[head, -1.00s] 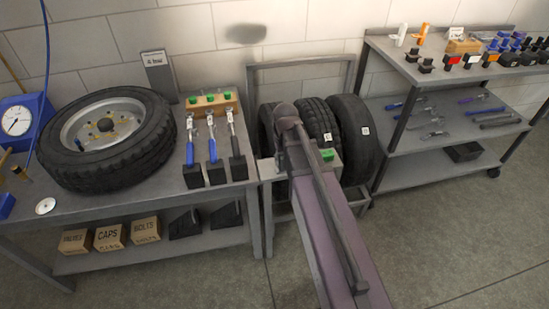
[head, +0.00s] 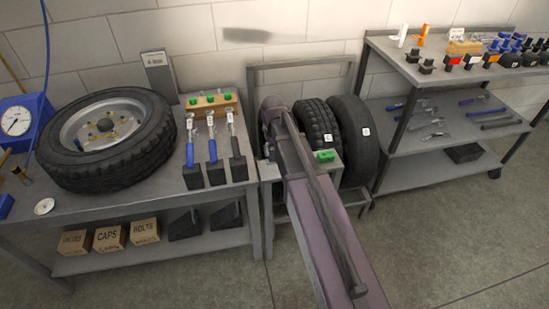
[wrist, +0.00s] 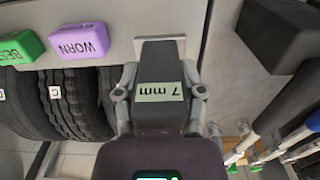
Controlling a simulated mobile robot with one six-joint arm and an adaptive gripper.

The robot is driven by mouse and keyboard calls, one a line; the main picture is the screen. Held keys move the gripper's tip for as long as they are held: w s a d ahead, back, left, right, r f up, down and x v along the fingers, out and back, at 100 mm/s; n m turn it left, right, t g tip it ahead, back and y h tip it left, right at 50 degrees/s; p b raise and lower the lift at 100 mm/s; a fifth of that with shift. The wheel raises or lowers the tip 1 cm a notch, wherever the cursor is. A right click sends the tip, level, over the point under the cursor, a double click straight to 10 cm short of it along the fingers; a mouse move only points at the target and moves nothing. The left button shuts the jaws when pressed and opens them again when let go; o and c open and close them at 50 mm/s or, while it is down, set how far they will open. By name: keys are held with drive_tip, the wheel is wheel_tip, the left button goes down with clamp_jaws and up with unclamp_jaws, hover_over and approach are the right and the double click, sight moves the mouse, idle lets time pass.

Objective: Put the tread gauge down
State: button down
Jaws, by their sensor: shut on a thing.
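The tread gauge (wrist: 161,72) is a dark block with a pale label reading "7 mm", upside down in the wrist view. My gripper (wrist: 161,95) is shut on it, with one grey finger on each side. The gauge's far end overlaps a grey ledge (wrist: 115,35) in that view; I cannot tell whether it touches. A purple WORN block (wrist: 78,40) and a green BEST block (wrist: 20,47) sit beside it on the left. The green block also shows in the head view (head: 327,156). My arm hides the gripper and gauge in the head view.
Tyres (head: 319,123) stand in the rack. The bench (head: 115,205) at left holds a mounted tyre (head: 108,140), a wooden holder (head: 214,105) and tools with blue and dark handles in black blocks. A grey shelf unit (head: 430,175) stands at right.

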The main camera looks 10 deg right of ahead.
drive_tip(key=shift+s+f+b, duration=0.1)
drive_tip(key=shift+f+b, duration=1.35)
drive_tip(key=shift+f, duration=0.3)
drive_tip(key=shift+f, duration=0.1)
drive_tip(key=shift+c, duration=1)
unclamp_jaws()
drive_tip(key=shift+r, duration=0.25)
wheel_tip(320, 180, up, 12)
drive_tip(key=p, duration=1.2)
drive_tip(key=shift+f, duration=0.1)
drive_tip(key=s, duration=1.6)
drive_tip(key=shift+d, duration=0.2)
